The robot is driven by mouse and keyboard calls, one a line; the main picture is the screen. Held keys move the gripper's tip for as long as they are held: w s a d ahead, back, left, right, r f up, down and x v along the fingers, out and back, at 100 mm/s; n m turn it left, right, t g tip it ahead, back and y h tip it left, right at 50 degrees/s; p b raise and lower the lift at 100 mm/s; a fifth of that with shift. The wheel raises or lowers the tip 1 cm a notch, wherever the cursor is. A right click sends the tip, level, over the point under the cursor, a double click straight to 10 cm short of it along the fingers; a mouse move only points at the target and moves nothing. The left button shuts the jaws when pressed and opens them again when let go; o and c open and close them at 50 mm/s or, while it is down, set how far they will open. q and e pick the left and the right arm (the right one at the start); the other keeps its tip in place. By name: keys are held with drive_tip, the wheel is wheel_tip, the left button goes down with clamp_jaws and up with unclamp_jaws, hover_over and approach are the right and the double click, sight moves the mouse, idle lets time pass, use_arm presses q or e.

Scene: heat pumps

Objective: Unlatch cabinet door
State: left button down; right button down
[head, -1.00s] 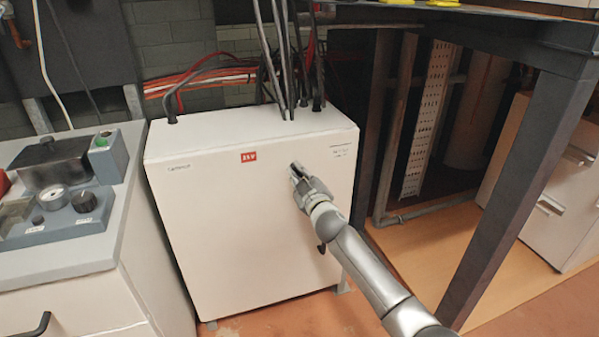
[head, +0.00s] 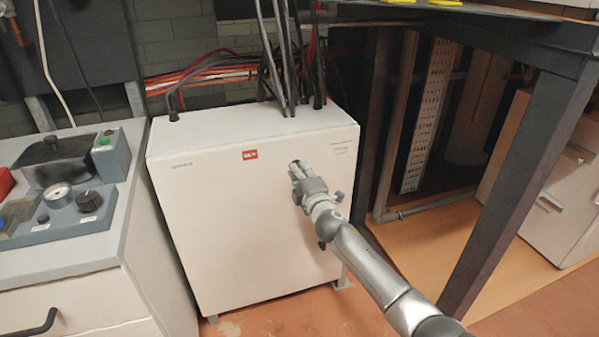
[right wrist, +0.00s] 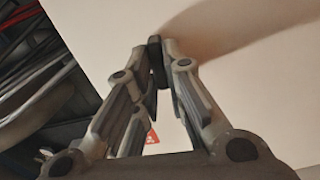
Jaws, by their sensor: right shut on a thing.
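The white cabinet (head: 240,230) stands upright in the head view, with a red label on its front; its front door looks closed. My right gripper (head: 296,167) is at the upper right of that front, fingertips against or very near it. In the right wrist view, my right gripper (right wrist: 158,70) is shut on a small dark latch (right wrist: 154,47) against the pale door. The latch is mostly hidden by the fingers, so I cannot tell its exact angle. My left gripper is not in view.
A grey bench (head: 100,235) with a gauge and knobs stands close on the left. Dark cables (head: 285,60) rise from the cabinet's top. A dark table leg (head: 525,185) stands to the right. The floor before the cabinet is open.

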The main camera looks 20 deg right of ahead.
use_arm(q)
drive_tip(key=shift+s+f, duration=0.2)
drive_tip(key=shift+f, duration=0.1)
use_arm(e)
drive_tip(key=shift+n, duration=0.6)
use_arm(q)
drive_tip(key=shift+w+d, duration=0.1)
use_arm(e)
drive_tip(key=c, duration=1.5)
unclamp_jaws()
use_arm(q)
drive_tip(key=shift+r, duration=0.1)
use_arm(e)
drive_tip(key=s, duration=1.2)
drive_tip(key=shift+d, duration=0.2)
drive_tip(key=shift+f, duration=0.15)
